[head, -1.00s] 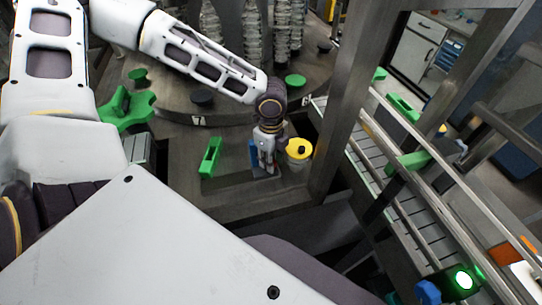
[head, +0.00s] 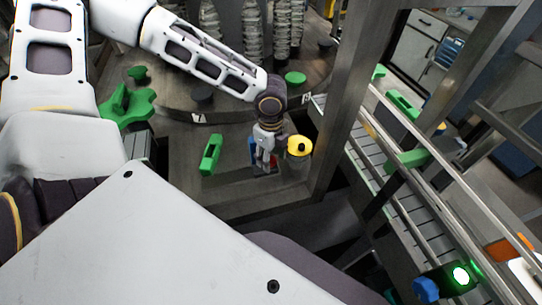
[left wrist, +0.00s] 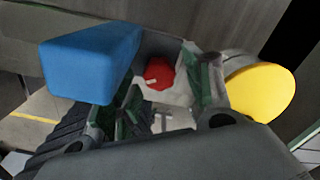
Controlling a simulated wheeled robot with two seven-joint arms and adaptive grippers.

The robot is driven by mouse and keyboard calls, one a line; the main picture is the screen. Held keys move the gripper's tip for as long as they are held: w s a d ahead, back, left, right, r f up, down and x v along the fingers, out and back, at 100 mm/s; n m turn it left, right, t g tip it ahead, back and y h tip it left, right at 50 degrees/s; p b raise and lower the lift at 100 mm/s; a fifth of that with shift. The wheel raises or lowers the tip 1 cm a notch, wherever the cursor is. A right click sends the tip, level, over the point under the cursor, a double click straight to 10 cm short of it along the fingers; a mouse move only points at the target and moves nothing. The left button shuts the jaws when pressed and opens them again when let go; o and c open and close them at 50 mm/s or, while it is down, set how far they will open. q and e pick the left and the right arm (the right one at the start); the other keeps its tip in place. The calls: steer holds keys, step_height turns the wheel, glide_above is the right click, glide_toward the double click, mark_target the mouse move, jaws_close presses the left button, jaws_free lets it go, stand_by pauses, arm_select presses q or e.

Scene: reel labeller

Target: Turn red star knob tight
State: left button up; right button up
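The red star knob (left wrist: 158,73) shows in the left wrist view, beyond the fingertips and between them, with a small pale mark on its face. In the head view it is mostly hidden behind my left gripper (head: 264,163), which points down at the fixture. In the left wrist view the two fingers of my left gripper (left wrist: 168,97) stand apart, with a gap around the line to the knob. I see no clear contact with the knob. My right gripper is not in view.
A blue block (left wrist: 88,65) is close on the left of the fingers, and a yellow-topped cylinder (left wrist: 260,92) close on the right. A green handle (head: 210,155) stands left of the hand. A steel post (head: 342,95) rises to the right, beside a conveyor (head: 410,205).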

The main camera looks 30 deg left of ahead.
mark_target(271, 159)
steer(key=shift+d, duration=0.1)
arm_select(q)
steer(key=shift+r, duration=0.95)
step_height(271, 159, up, 10)
stand_by(0.6)
